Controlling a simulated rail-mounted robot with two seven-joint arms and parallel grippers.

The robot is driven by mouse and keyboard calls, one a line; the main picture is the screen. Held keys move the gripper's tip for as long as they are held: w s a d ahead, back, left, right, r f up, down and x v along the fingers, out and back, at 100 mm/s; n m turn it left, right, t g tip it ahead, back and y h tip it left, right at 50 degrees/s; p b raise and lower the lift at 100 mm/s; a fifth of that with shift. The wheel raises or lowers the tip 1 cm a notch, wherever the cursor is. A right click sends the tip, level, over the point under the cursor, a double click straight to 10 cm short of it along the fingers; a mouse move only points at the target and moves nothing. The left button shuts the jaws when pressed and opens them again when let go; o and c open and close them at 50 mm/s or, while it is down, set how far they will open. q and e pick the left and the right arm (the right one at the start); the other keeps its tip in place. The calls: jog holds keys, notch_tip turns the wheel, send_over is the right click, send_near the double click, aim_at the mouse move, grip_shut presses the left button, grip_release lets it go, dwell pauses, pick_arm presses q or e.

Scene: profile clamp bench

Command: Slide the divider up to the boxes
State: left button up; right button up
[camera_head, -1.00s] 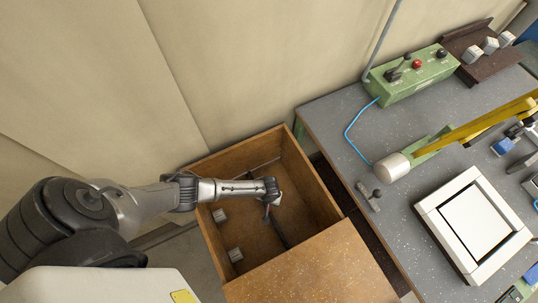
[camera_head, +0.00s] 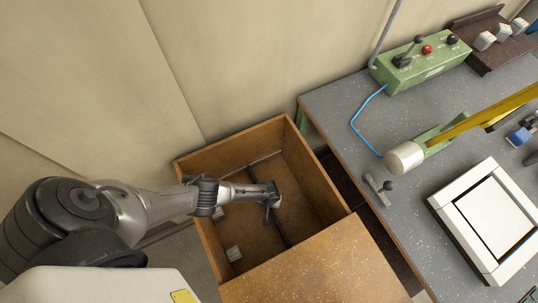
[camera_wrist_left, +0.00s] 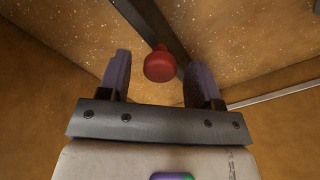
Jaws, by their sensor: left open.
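The divider (camera_head: 286,236) is a dark bar standing across the inside of an open wooden crate (camera_head: 329,196). Its red knob (camera_wrist_left: 159,66) shows in the left wrist view. Two small grey boxes, one (camera_head: 218,213) farther back and one (camera_head: 234,253) nearer, lie on the crate floor to the left of the divider. My left gripper (camera_head: 268,208) reaches into the crate at the divider. In the left wrist view its fingers (camera_wrist_left: 158,80) are open, one on each side of the knob. I cannot tell whether either finger touches it. My right gripper is out of view.
Crate walls surround my left gripper, and a speckled wooden cover (camera_head: 312,268) closes the crate's near part. A thin rail (camera_wrist_left: 280,95) runs along a wall. To the right, a grey bench (camera_head: 335,115) carries a green control box (camera_head: 420,66) and a white frame (camera_head: 486,220).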

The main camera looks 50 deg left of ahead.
pick_arm(q)
grip_shut()
dwell(0.6)
